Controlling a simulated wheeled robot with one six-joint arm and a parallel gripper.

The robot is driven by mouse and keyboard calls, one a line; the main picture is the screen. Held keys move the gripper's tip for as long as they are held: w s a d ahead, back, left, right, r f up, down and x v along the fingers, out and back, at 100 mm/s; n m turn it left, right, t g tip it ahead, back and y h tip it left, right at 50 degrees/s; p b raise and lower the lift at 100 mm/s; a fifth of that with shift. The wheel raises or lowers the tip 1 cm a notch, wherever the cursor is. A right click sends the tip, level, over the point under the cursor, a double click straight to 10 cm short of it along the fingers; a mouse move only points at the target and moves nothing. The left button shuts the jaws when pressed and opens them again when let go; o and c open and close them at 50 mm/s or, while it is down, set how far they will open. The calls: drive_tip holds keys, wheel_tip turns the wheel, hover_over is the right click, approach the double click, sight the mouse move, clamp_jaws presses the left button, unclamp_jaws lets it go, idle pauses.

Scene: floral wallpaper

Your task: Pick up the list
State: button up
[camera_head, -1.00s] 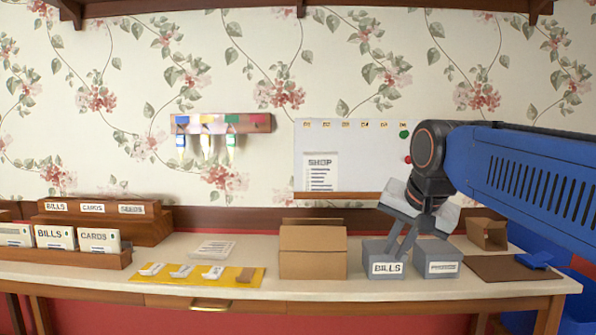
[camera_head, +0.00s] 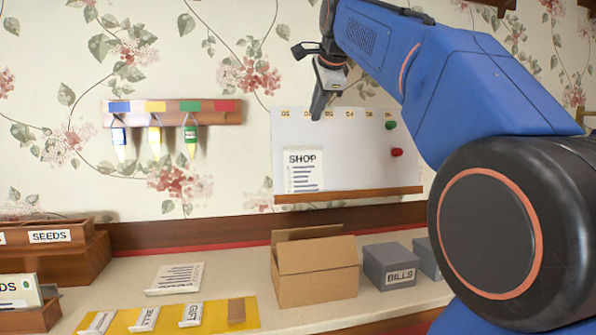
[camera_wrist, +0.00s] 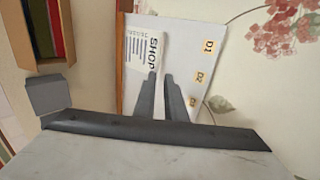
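A white SHOP list (camera_head: 303,171) with printed lines hangs upright on the lower left of the white wall board (camera_head: 360,160). It also shows in the wrist view (camera_wrist: 138,52), turned sideways, just beyond my fingertips. A second lined white sheet (camera_head: 176,278) lies flat on the table, left of the cardboard box. My gripper (camera_head: 318,112) is raised in front of the board, above and right of the SHOP list. In the wrist view my two fingers (camera_wrist: 160,76) stand slightly apart with nothing clearly held between them.
A cardboard box (camera_head: 318,283) and grey BILLS box (camera_head: 388,266) stand below the board. A rack (camera_head: 172,112) with hanging tubes is left of it. Green (camera_head: 391,125) and red (camera_head: 397,152) magnets sit at the board's right. A yellow mat (camera_head: 215,318) lies in front.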

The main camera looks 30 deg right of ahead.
sight(304, 146)
drive_tip(key=x, duration=1.5)
drive_tip(key=shift+a+r, duration=0.1)
clamp_jaws()
drive_tip(key=shift+r, duration=0.1)
drive_tip(key=shift+r, duration=0.1)
wheel_tip(304, 146, up, 7)
drive_tip(key=s+a, duration=0.2)
drive_tip(key=s, duration=0.7)
drive_tip(key=s+a, duration=0.3)
drive_tip(key=s, duration=0.7)
drive_tip(key=shift+a, duration=0.3)
drive_tip(key=shift+s, duration=0.1)
